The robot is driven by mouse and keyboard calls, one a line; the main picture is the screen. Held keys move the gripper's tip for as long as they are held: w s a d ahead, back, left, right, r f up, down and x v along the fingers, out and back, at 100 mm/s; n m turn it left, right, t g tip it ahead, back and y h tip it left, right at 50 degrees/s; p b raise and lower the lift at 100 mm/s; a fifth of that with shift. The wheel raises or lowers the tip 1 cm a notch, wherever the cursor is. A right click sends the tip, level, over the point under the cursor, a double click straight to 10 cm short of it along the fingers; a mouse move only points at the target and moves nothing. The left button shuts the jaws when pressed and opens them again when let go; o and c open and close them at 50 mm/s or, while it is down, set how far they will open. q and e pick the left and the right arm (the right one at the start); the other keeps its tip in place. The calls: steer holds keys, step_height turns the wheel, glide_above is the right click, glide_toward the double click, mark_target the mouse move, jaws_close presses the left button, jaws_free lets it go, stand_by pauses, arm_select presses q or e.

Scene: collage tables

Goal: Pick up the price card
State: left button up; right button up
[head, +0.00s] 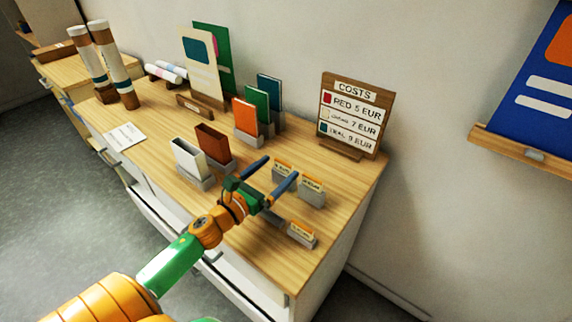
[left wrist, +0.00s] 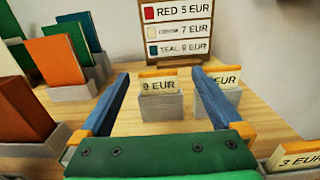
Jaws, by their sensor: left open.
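Several small cream price cards with orange top edges stand in grey holders at the right end of the table. In the left wrist view, one card (left wrist: 158,86) reads "9 EUR", a second (left wrist: 226,82) shows "EUR" with its number hidden, and a third (left wrist: 300,158) reads "3 EUR". The third also shows in the head view (head: 303,231). My left gripper (head: 281,166) is open and empty, its blue fingers reaching toward the cards. In the wrist view the 9 EUR card appears between the fingertips; the right finger partly covers the second card. My right gripper is not in view.
A wooden COSTS board (head: 355,115) stands behind the cards. Orange, green and teal cards in holders (head: 245,117), plus a brown one (head: 212,143) and a white one (head: 188,158), stand left of my gripper. A paper sheet (head: 125,136) lies farther left.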

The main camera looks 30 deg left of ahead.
mark_target(282, 163)
arm_select(q)
steer(key=w, duration=0.4)
steer(key=shift+w+f, duration=0.1)
steer(key=shift+f, duration=0.2)
steer(key=shift+s+r, duration=0.1)
steer(key=shift+s, duration=0.1)
steer(key=c, duration=1.3)
steer(key=shift+c, duration=0.2)
